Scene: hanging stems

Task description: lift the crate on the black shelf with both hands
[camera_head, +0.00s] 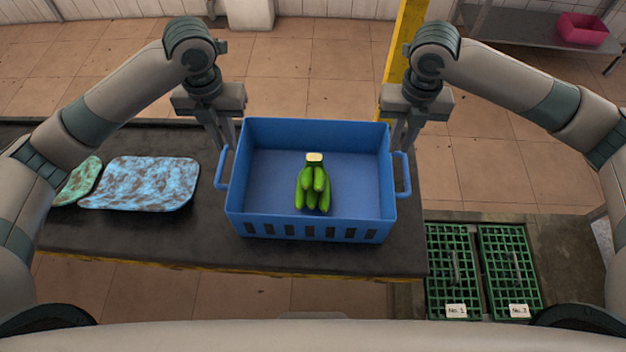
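A blue crate (310,228) with a handle on its left and right sides stands on the black shelf (130,235), near the shelf's right end. A bunch of green bananas (313,187) lies inside it. My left gripper (228,148) points down at the crate's left side, just behind the left handle (222,168). My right gripper (403,150) points down at the right side, just behind the right handle (403,175). Both appear to hold nothing. Gaps show between the fingers, though the fingertips are partly hidden near the crate and handles.
A blue mottled pad (142,184) and a green one (78,182) lie on the shelf to the left. A yellow post (402,50) stands behind the crate. A pink bin (582,29) sits on a far table.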

